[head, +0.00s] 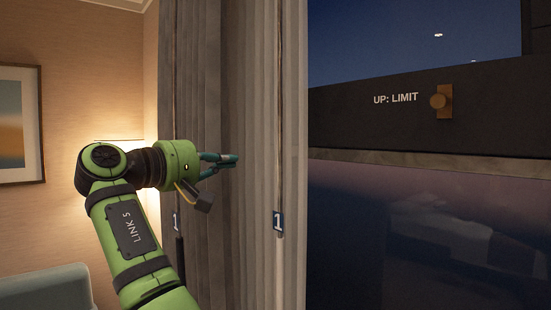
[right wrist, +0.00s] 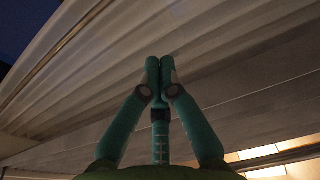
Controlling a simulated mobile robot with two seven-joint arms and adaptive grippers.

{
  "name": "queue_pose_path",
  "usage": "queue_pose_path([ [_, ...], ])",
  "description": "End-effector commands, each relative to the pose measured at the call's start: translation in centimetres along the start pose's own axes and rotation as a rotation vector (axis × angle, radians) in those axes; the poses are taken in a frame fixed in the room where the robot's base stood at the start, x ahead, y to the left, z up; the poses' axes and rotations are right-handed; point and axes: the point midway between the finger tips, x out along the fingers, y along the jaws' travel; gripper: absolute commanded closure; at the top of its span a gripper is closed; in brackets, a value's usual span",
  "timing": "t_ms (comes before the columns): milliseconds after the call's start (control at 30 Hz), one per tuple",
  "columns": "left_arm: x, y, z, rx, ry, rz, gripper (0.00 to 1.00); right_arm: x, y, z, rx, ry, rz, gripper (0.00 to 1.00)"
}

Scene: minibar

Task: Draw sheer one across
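A pale pleated sheer (head: 292,80) hangs gathered at the left edge of the dark window. A blue tag marked 1 (head: 278,223) sits low on a thin upright wand (head: 279,120) in front of it. My right gripper (head: 229,160) is level with the middle of the curtains, left of that wand and apart from it in the picture. In the right wrist view its fingertips (right wrist: 159,72) meet with nothing visible between them, and pale folds (right wrist: 230,50) fill the background. My left gripper is not in view.
A darker drape (head: 200,60) hangs left of the sheer, with another wand and a tag marked 1 (head: 176,222). A grey seat (head: 45,290) is lower left.

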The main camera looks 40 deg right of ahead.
Motion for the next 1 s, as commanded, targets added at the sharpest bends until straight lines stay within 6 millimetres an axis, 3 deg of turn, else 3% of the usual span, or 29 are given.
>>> queue_pose_path([
  [100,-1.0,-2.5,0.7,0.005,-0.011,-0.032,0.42,2.0,0.2,0.1,-0.001,-0.004,-0.002,1.00],
  [233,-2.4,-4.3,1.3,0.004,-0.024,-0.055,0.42,4.9,0.3,0.1,-0.002,-0.004,-0.002,1.00],
  [433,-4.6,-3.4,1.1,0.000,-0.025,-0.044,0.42,9.3,0.5,0.1,-0.002,-0.004,-0.002,1.00],
  [667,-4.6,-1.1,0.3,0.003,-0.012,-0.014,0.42,8.5,0.0,2.0,0.002,0.000,-0.001,1.00],
  [1000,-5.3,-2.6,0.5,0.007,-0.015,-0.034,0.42,7.9,0.0,3.7,-0.001,0.000,0.000,1.00],
])
